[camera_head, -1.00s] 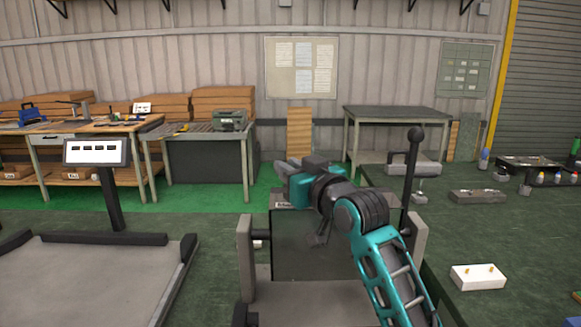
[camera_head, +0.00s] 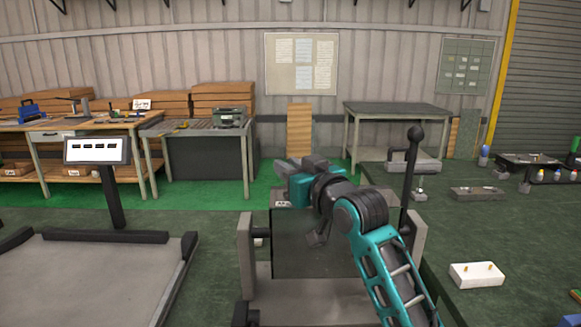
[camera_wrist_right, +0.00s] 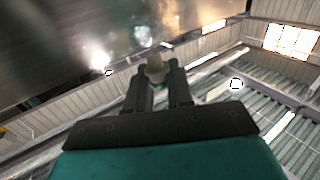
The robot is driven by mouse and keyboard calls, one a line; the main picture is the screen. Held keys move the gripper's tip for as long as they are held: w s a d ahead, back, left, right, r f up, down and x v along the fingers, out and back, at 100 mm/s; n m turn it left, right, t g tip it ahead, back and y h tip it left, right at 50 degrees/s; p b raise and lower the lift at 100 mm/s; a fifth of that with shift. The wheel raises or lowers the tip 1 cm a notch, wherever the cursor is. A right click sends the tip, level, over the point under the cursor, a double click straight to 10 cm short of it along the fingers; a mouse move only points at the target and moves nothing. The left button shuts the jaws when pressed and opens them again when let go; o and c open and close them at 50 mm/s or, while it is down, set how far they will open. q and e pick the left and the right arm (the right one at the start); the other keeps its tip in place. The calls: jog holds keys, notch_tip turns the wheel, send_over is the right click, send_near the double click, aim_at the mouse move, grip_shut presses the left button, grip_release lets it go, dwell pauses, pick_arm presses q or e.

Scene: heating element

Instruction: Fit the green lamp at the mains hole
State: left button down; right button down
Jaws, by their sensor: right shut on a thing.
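My right gripper (camera_head: 290,166) is above the dark cabinet (camera_head: 310,245) in the head view. In the right wrist view the gripper's two fingers (camera_wrist_right: 158,82) are shut on a small lamp (camera_wrist_right: 154,66). A shiny metal panel (camera_wrist_right: 60,45) fills the upper left of that view. A small dark-rimmed spot (camera_wrist_right: 108,72) lies near its edge, left of the lamp; I cannot tell if it is the mains hole. The lamp is apart from this spot. My left gripper is not in view.
A black-knobbed lever (camera_head: 414,135) stands upright right of the cabinet. A low grey platform (camera_head: 90,275) with a display post (camera_head: 97,151) is at left. Workbenches line the back wall. A white block (camera_head: 477,275) lies at right.

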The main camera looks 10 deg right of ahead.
dwell(0.4)
jog(key=shift+p, duration=0.45)
jog(key=shift+f, duration=0.4)
jog(key=shift+f+b, duration=0.7)
jog(key=shift+f, duration=0.65)
jog(key=c, duration=0.9)
grip_release()
jog(key=shift+f, duration=0.1)
jog(key=shift+f, duration=0.1)
